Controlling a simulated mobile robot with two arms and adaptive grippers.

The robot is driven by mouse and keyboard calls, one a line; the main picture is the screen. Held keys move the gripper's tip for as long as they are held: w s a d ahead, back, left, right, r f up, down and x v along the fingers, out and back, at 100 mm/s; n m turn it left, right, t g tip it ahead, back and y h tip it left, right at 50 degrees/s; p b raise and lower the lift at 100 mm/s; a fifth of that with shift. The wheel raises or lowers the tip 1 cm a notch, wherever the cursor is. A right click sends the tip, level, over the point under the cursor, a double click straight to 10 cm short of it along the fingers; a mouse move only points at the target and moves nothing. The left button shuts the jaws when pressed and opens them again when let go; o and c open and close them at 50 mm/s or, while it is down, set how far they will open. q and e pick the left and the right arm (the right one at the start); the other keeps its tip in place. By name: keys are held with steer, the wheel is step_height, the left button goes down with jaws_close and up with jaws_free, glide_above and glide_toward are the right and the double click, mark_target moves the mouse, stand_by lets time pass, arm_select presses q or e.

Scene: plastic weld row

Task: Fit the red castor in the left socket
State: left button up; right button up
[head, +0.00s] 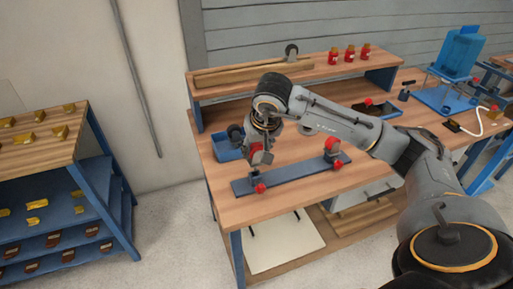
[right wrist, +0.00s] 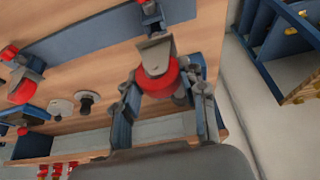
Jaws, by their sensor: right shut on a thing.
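My right gripper (head: 259,147) is shut on the red castor (head: 254,149), above the left end of a dark blue bar (head: 294,172) on the bench. In the right wrist view, the fingers of my right gripper (right wrist: 168,98) flank the castor's red wheel (right wrist: 159,83), with its grey bracket (right wrist: 156,48) pointing to the bar (right wrist: 95,32). The left socket (right wrist: 151,14) is just past the bracket; I cannot tell whether they touch. A red knob (head: 260,188) sits by that socket. Another red castor (head: 331,146) stands at the bar's right end. My left gripper is not in view.
A blue bin (head: 228,148) with a dark wheel stands left behind the bar. A raised shelf (head: 302,74) carries a dark castor (head: 291,51) and several red jars (head: 349,54). The bench front (head: 280,208) is clear. A blue rack (head: 70,205) stands at left.

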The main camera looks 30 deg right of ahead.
mark_target(257, 160)
stand_by(0.4)
steer(key=shift+f+b, duration=0.9)
steer(key=shift+f, duration=0.05)
steer(key=shift+f, duration=0.15)
stand_by(0.4)
steer(key=shift+f+b, duration=0.75)
steer(key=shift+b, duration=0.2)
steer(key=shift+f+b, duration=0.2)
steer(key=shift+b, duration=0.15)
stand_by(0.5)
steer(key=shift+f, duration=0.25)
stand_by(0.5)
